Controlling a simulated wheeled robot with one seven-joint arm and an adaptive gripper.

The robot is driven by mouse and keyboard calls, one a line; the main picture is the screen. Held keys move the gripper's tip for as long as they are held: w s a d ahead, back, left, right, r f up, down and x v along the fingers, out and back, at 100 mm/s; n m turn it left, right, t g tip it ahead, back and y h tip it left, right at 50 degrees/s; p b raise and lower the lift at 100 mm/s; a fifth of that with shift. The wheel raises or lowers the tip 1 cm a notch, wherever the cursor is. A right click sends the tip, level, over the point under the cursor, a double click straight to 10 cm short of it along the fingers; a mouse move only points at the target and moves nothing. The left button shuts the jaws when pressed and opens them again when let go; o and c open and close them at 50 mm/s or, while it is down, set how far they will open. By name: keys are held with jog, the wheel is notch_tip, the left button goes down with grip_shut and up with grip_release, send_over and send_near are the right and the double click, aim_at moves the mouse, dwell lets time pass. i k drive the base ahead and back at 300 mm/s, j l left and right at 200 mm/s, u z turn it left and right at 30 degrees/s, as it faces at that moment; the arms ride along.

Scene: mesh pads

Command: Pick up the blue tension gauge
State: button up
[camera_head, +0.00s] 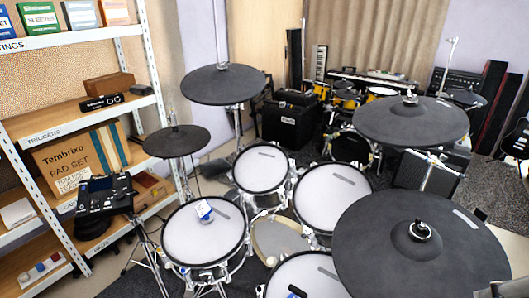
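A small blue and white object (204,209), which looks like the blue tension gauge, rests on the white mesh head of the front left drum pad (183,243). It lies a little above the middle of that pad, beside a dark grey strip. It is too small to make out its details. Another small blue item (297,291) shows at the bottom edge on the lowest drum pad (283,280), cut off by the frame, and I cannot tell what it is.
Dark cymbal pads (224,84), (421,240) on stands surround the drums, the largest at front right. A drum module (106,195) on a stand is left of the pad. White shelving (75,130) with boxes lines the left. More instruments stand at the back.

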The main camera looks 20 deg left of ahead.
aim_at(203, 209)
jog(key=u, duration=1.25)
